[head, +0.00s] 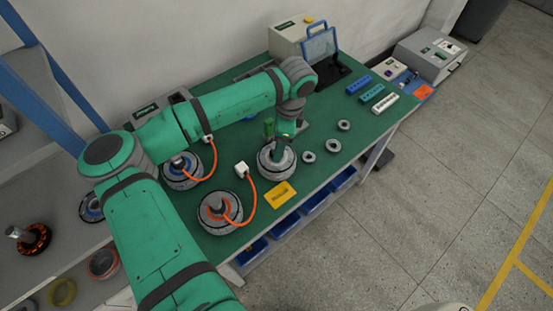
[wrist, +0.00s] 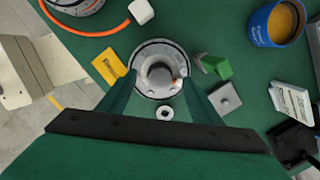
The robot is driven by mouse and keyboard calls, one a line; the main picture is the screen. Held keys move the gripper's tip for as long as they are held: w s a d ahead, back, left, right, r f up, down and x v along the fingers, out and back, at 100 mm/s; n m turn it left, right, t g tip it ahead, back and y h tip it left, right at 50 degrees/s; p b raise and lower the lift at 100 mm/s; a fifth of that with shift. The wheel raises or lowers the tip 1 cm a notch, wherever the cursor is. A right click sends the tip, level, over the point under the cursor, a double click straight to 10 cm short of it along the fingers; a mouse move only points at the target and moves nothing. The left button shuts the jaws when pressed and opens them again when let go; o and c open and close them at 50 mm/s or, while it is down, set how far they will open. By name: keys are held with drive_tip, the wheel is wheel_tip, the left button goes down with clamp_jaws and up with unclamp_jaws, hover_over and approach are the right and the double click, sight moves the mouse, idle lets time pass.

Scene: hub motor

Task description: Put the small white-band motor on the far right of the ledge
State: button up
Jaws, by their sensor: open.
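A round grey motor with a pale band and an upright central shaft (head: 268,168) stands on the green bench top, under my gripper (head: 281,146). It also shows in the wrist view (wrist: 146,86), between the two fingers of my gripper (wrist: 159,84). The fingers are apart, one on either side of its shaft; I cannot tell whether they touch it. A motor with an orange cable (head: 215,222) stands to its left, nearer the bench's front. A blue-ringed motor (head: 183,181) stands farther left. A grey shelf (head: 55,268) lies at the left, perhaps the ledge.
A yellow tag (head: 281,195) lies beside the motor. Several small rings (head: 344,125) lie to its right. Blue, green and white blocks (head: 372,93) lie near the bench's right end. An orange-black motor (head: 30,238) and coils (head: 103,263) sit on the grey shelf.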

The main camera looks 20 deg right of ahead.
drive_tip(key=shift+a+f, duration=0.15)
drive_tip(key=shift+f, duration=0.9)
clamp_jaws()
drive_tip(key=shift+w+r, duration=0.1)
drive_tip(key=shift+r, duration=0.65)
drive_tip(key=s+a+r, duration=0.1)
drive_tip(key=s+r, duration=1)
drive_tip(key=s, duration=0.3)
drive_tip(key=shift+r, duration=0.3)
